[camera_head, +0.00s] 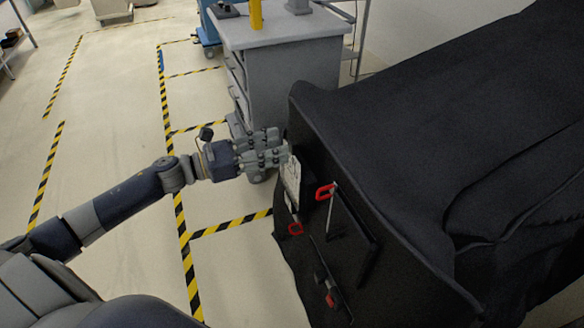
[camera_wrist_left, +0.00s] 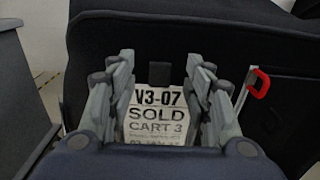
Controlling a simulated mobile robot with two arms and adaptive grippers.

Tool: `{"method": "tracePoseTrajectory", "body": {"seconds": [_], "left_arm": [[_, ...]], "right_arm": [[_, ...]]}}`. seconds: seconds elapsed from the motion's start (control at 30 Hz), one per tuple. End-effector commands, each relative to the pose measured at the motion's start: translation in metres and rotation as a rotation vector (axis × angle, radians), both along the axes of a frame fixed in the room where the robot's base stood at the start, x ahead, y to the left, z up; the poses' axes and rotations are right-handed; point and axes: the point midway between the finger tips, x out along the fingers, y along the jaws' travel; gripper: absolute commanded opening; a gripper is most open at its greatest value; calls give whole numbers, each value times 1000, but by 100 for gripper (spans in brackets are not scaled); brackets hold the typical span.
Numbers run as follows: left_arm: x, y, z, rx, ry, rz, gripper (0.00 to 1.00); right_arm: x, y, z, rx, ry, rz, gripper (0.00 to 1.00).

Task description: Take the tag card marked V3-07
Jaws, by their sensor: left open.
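The tag card (camera_head: 292,182) is a pale card on the end face of the black-covered cart. In the left wrist view the card (camera_wrist_left: 158,120) reads "V3-07 SOLD CART 3", with a further line partly hidden below. A dark strip or clip shows at its top edge. My left gripper (camera_head: 286,152) is open at the card's upper part. In the left wrist view its fingers (camera_wrist_left: 160,72) stand on either side of the card, with a gap on each side. I cannot tell how deep the card lies between them. My right gripper is out of view.
The black-covered cart (camera_head: 420,130) fills the right side. A red loop handle (camera_head: 326,191) sticks out right of the card, with more red parts (camera_head: 295,228) below. A grey drawer cabinet (camera_head: 285,65) stands behind my gripper. Floor with striped tape (camera_head: 185,245) is clear at left.

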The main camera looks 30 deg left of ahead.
Motion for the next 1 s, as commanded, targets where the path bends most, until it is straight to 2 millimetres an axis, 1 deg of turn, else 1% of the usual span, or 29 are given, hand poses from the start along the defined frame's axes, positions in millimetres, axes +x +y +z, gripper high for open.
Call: {"method": "tracePoseTrajectory", "body": {"seconds": [0.13,0.33,0.5,0.83,0.87,0.9,0.97,1.0], "left_arm": [[7,-5,2,-1,-1,2,47],[24,-22,2,-2,-2,0,47],[36,-33,-1,-1,-1,1,47],[38,-35,-3,1,1,1,47],[38,-35,-3,1,1,1,40],[38,-35,-3,1,1,1,31],[38,-35,-3,1,1,1,17],[38,-35,-3,1,1,1,8]], "right_arm": [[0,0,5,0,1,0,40],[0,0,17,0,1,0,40],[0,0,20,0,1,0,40],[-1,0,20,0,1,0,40],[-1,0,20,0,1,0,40],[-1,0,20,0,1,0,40],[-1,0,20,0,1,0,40],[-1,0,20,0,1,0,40]]}}
